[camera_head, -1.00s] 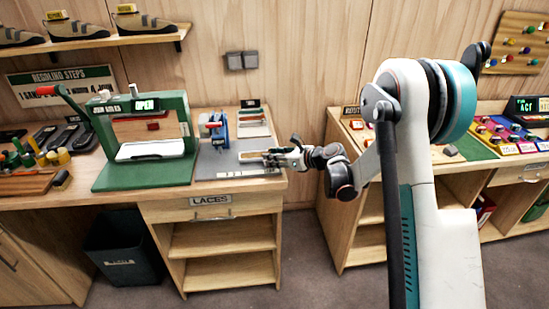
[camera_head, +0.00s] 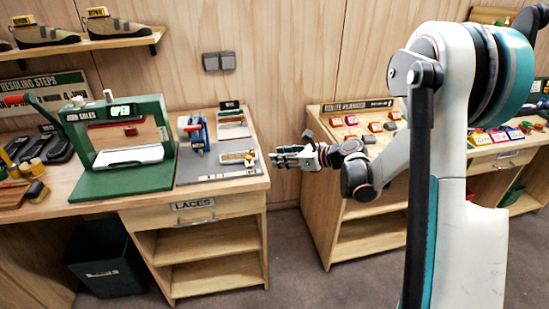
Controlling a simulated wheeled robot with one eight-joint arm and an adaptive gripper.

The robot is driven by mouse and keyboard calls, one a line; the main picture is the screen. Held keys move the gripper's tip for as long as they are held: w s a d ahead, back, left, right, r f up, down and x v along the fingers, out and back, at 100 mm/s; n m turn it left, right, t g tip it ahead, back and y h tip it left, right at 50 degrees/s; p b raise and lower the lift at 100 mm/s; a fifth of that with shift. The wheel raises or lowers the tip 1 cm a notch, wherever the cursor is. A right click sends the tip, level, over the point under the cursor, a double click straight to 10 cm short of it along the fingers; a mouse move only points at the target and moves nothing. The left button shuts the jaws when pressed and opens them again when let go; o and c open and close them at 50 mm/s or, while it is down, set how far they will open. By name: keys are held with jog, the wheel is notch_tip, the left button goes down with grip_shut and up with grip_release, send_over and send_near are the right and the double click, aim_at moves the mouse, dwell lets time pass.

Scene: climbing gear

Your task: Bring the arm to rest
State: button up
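My gripper (camera_head: 276,158) is at the end of my arm, pointing left in the head view. It is in the air just off the right edge of the left workbench (camera_head: 95,209), in front of the gap between the two benches. It seems to hold nothing. The fingers are small in the picture, and I cannot tell how far apart they are. My arm bends down from the shoulder at the right and reaches left.
The left bench carries a green press (camera_head: 122,145) with an OPEN sign, a blue device (camera_head: 197,133) and a grey mat (camera_head: 200,170). The right bench (camera_head: 335,190) holds small blocks in rows. A dark bin (camera_head: 105,262) stands below. The floor between is clear.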

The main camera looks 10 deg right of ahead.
jog(key=shift+s+d, duration=0.1)
jog(key=s+a+r+n+g+h, duration=0.1)
jog(key=s+a+r+n+h, duration=0.15)
jog(key=s+r+n, duration=0.55)
jog(key=s+a+r+n+g+h, duration=0.1)
jog(key=s+a+r+n+h, duration=0.2)
jog(key=s+n, duration=0.5)
jog(key=s+d+n+h, duration=0.2)
jog(key=s+n, duration=0.3)
jog(key=s, duration=0.4)
jog(key=s+d+f+n+h, duration=0.1)
jog(key=s+n, duration=0.5)
jog(key=s, duration=0.4)
jog(key=shift+s+d+g+h, duration=0.25)
jog(key=shift+d+g+h, duration=0.05)
jog(key=shift+d+h, duration=0.1)
